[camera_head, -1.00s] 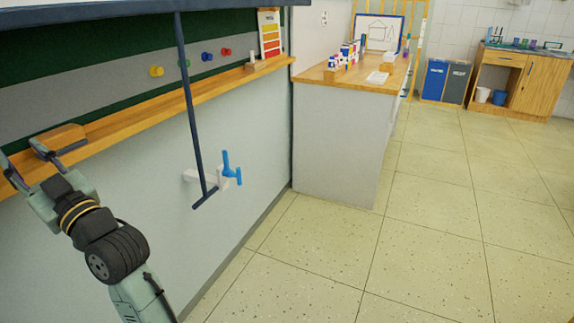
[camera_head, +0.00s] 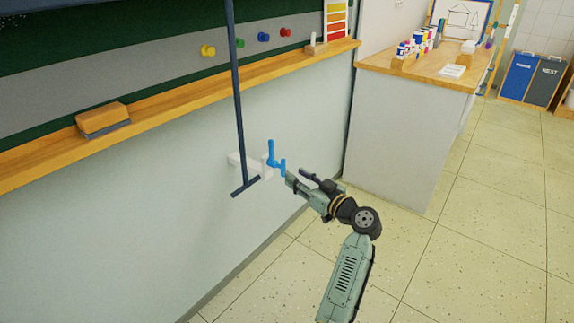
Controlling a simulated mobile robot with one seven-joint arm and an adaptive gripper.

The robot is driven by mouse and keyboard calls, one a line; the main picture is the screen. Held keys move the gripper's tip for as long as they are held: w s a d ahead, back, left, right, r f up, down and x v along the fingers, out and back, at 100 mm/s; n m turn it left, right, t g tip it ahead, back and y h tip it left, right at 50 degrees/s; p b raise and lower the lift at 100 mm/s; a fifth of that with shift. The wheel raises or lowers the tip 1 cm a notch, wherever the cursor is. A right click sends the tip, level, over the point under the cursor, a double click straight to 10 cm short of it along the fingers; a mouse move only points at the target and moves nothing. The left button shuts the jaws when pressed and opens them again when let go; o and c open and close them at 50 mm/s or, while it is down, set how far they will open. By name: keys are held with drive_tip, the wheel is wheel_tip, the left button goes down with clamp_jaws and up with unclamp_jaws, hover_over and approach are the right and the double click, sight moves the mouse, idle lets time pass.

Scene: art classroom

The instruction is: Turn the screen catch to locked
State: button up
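The screen catch has a blue handle (camera_head: 271,153) with an upright lever and a shorter prong at its right. It is mounted on a white bracket (camera_head: 240,161) on the wall below the board ledge. A dark rod (camera_head: 236,90) hangs in front of the bracket and ends in a crossbar (camera_head: 245,187) just left of the handle. My gripper (camera_head: 297,177) is just right of and slightly below the blue handle, pointing toward it. Its two fingers look apart with nothing between them. I cannot tell whether a fingertip touches the short prong.
A wooden ledge (camera_head: 180,94) runs along the green board, with an eraser (camera_head: 103,118) on it. Colored magnets, such as a yellow one (camera_head: 208,50), are above. A cabinet (camera_head: 395,135) with a wooden top stands at the right. The tiled floor (camera_head: 480,250) is clear.

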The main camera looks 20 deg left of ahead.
sight(284, 166)
drive_tip(key=p+x, duration=0.1)
drive_tip(key=x, duration=0.6)
drive_tip(key=shift+w+a, duration=0.1)
drive_tip(key=shift+c, duration=0.4)
drive_tip(key=shift+r, duration=0.1)
clamp_jaws()
